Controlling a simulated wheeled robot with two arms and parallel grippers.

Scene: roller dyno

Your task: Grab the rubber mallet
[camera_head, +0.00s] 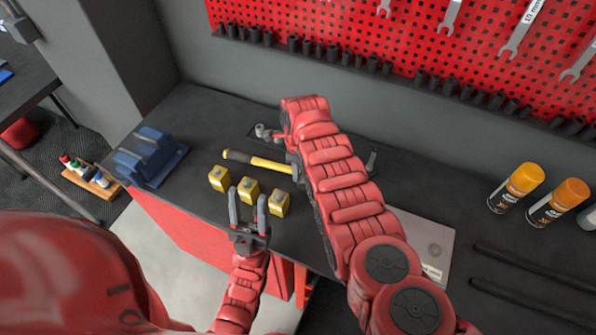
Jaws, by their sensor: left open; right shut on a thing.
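The rubber mallet (258,162) shows as a yellow handle with a black end, lying across the bench top just behind the yellow blocks. Its head is hidden behind my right arm. My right arm reaches over the bench from the lower right. My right gripper is mostly hidden behind that arm; a grey part of it (292,167) shows at the mallet's handle, and it is shut on it. My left gripper (248,208) is open and empty, fingers pointing up the picture, in front of the yellow blocks.
Yellow blocks (219,179) stand in a row between my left gripper and the mallet. A blue case (149,155) sits at the bench's left end. Spray cans (519,187) stand at the right. A red pegboard (330,22) with wrenches and a socket rail is behind.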

